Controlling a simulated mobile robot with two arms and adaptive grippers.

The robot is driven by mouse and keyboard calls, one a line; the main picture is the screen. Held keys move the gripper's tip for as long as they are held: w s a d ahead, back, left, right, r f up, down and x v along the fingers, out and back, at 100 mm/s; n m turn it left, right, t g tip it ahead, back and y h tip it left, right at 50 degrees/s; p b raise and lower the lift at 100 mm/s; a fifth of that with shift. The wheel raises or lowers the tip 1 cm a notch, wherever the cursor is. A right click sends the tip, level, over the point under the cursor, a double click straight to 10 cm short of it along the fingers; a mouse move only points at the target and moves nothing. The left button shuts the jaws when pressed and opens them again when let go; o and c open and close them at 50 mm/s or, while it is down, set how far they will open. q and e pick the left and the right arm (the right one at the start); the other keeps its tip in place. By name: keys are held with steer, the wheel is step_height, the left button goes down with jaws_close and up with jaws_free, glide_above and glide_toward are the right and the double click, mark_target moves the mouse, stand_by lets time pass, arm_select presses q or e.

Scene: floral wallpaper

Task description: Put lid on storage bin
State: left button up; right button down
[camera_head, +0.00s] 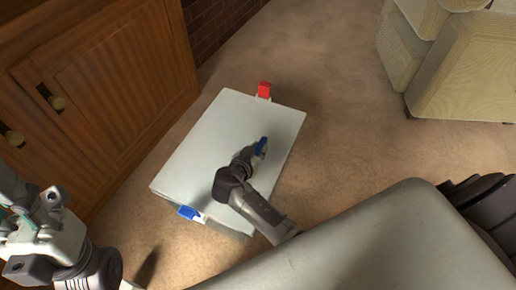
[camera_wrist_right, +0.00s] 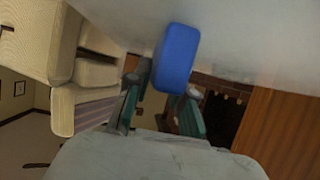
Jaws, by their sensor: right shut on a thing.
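A flat, pale grey-white lid (camera_head: 215,140) lies over the storage bin on the floor. A strip of the bin's side (camera_head: 228,230) shows at the near edge. A red clip (camera_head: 264,90) is at the far end and a blue clip (camera_head: 190,213) at the near end. My right gripper (camera_head: 257,152) is over the right part of the lid, shut on a small blue handle (camera_head: 263,145). In the right wrist view the blue handle (camera_wrist_right: 176,58) sits at the fingers (camera_wrist_right: 163,98) against a pale surface. I cannot tell whether the lid is seated. My left gripper (camera_head: 28,212) is at lower left, its jaw opening unclear.
A wooden cabinet (camera_head: 110,90) with round knobs stands close on the left. A beige upholstered seat (camera_head: 465,70) is at the upper right. Carpet (camera_head: 335,100) between the bin and the seat is clear. A brick wall (camera_head: 215,25) is behind.

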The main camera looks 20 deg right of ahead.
steer(key=c, duration=0.9)
jaws_free()
steer(key=shift+s, duration=0.1)
steer(key=shift+s+a, duration=0.1)
steer(key=shift+a, duration=0.1)
steer(key=v, duration=0.6)
steer(key=shift+r, duration=0.15)
steer(key=shift+s+a+r, duration=0.25)
steer(key=shift+a, duration=0.1)
